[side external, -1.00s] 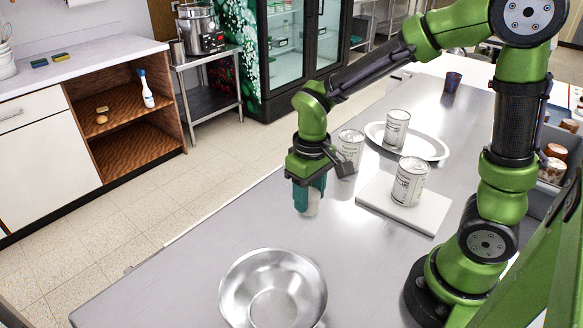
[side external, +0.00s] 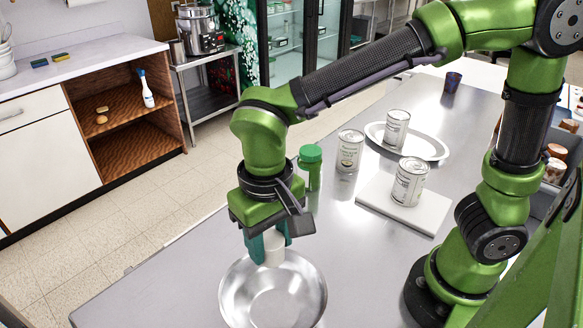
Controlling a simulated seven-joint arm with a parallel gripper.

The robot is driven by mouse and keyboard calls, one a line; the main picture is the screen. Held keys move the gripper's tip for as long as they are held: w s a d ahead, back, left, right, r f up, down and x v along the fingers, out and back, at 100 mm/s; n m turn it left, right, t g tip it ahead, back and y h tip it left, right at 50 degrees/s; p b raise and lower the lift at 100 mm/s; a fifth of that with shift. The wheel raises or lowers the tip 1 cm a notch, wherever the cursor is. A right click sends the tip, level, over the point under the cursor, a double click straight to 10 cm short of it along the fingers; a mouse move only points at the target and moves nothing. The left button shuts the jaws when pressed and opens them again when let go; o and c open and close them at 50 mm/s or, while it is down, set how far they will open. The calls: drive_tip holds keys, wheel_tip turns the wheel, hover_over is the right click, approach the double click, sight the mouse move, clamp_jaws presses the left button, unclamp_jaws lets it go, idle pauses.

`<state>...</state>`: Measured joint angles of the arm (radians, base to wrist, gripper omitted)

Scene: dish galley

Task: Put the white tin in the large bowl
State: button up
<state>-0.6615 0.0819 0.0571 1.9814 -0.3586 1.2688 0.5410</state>
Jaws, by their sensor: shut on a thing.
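My gripper (side external: 265,247) is shut on a small plain white tin (side external: 273,249), held between its teal fingers. The fingers hide part of the tin. The large metal bowl (side external: 240,298) stands on the steel counter at the front, empty as far as I can see. The held tin overlaps the bowl's far rim in the picture; its exact height above the bowl cannot be told.
A green-lidded jar (side external: 310,168) and a labelled can (side external: 349,151) stand behind my gripper. Another can (side external: 410,181) stands on a white board (side external: 427,215). A further can (side external: 396,129) stands on an oval plate (side external: 436,152). A dark cup (side external: 452,82) is farther back.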

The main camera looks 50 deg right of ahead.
sight(270, 258)
drive_tip(key=f, duration=1.5)
drive_tip(key=shift+s+a, duration=0.25)
drive_tip(key=shift+a, duration=0.1)
drive_tip(key=shift+f, duration=0.1)
drive_tip(key=o, duration=1.1)
drive_tip(key=shift+f, duration=0.1)
wheel_tip(270, 258, up, 12)
drive_tip(key=shift+f, duration=0.1)
drive_tip(key=shift+w+d+r, duration=0.1)
drive_tip(key=shift+d+r, duration=0.05)
drive_tip(key=shift+r, duration=0.2)
drive_tip(key=s+d+r+m+t+y, duration=0.1)
drive_tip(key=d+r+t, duration=0.2)
drive_tip(key=d, duration=0.6)
drive_tip(key=d+r+m+t+y, duration=0.1)
drive_tip(key=d+r+t, duration=0.3)
drive_tip(key=d+r, duration=0.3)
drive_tip(key=d, duration=0.3)
drive_tip(key=shift+s+d+r, duration=0.15)
drive_tip(key=shift+s+d, duration=0.1)
drive_tip(key=shift+s, duration=0.15)
